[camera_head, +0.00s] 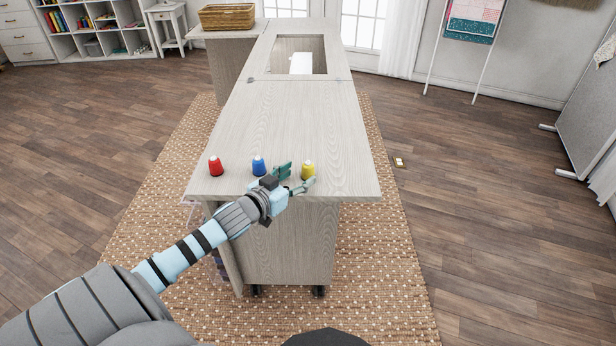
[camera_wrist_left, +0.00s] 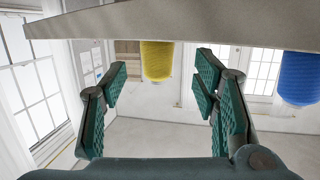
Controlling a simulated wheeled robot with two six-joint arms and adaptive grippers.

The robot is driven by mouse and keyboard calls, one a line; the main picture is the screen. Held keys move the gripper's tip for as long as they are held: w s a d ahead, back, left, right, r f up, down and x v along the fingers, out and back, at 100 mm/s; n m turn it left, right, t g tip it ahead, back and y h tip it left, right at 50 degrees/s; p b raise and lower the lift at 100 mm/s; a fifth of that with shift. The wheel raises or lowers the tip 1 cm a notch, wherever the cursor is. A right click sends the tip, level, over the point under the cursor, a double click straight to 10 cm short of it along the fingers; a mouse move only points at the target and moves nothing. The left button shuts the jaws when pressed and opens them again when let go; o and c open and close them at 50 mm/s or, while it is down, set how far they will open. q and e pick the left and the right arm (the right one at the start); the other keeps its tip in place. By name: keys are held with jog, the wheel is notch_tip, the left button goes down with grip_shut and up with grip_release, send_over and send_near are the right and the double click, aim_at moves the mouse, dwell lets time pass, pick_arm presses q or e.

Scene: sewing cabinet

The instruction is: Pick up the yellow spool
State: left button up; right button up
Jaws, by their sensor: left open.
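The yellow spool (camera_head: 308,170) stands upright near the front edge of the cabinet top (camera_head: 290,125), to the right of the blue and red spools. My left gripper (camera_head: 297,178) is open beside it at the front left. In the left wrist view the yellow spool (camera_wrist_left: 157,60) appears between and beyond the open fingers (camera_wrist_left: 158,92), and they look empty. Contact with the spool cannot be made out. My right gripper is not in view.
The blue spool (camera_head: 259,166) stands just left of my gripper and also shows at the right of the left wrist view (camera_wrist_left: 299,78). The red spool (camera_head: 215,166) is farther left. The cabinet has a rectangular opening (camera_head: 300,55) at the back. Its middle top is clear.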

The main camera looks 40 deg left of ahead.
aim_at(304, 171)
pick_arm(q)
jog(key=w+b, duration=0.2)
jog(key=w, duration=0.1)
jog(key=shift+f+b, duration=0.3)
jog(key=shift+b, duration=0.1)
jog(key=shift+w+f+b, duration=0.1)
jog(key=shift+w+b, duration=0.4)
jog(key=shift+w, duration=0.55)
jog(key=shift+r, duration=0.2)
jog(key=shift+c, duration=1.4)
jog(key=c, duration=0.7)
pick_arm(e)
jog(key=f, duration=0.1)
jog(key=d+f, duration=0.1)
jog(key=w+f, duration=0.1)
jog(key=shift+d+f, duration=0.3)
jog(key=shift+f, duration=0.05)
